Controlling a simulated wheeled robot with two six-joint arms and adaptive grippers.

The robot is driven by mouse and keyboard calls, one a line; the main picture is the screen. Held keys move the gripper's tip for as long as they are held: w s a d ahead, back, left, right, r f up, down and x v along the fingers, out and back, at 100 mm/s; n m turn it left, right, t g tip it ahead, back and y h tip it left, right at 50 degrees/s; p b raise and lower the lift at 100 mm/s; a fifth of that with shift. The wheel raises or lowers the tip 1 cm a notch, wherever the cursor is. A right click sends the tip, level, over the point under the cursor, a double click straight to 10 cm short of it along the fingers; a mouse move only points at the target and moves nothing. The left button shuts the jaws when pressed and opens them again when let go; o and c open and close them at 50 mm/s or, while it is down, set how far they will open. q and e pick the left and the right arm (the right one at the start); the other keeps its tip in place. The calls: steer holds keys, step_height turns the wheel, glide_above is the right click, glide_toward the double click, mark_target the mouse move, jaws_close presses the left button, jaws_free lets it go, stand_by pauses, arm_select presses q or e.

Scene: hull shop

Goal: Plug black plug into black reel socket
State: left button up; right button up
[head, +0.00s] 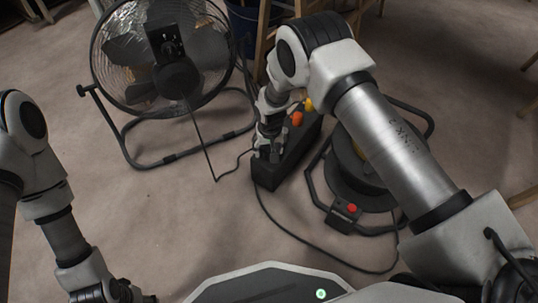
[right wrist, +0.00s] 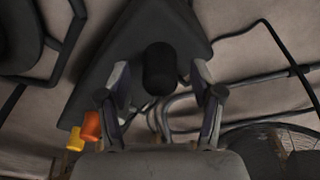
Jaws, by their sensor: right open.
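My right gripper (head: 268,153) is over the near end of a long black box (head: 274,176) on the floor. In the right wrist view its two fingers (right wrist: 161,108) are open, one on each side of a black plug (right wrist: 160,68); I see gaps between plug and fingers. The plug stands up from the box (right wrist: 137,30); in the head view my gripper hides it. The black reel (head: 350,180) lies right of the box, partly behind my right arm. A small block with a red part (head: 351,208) is on its front. My left gripper (head: 112,292) is at the bottom left, mostly unclear.
An orange plug (head: 297,118) and a yellow plug (head: 309,104) stand on the box's far part. A floor fan (head: 160,55) stands at the back left, its cord running toward the box. A black cable (head: 300,238) curves across the floor before the reel. The left floor is clear.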

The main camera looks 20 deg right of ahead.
steer(key=shift+c, duration=0.3)
steer(key=c, duration=1.1)
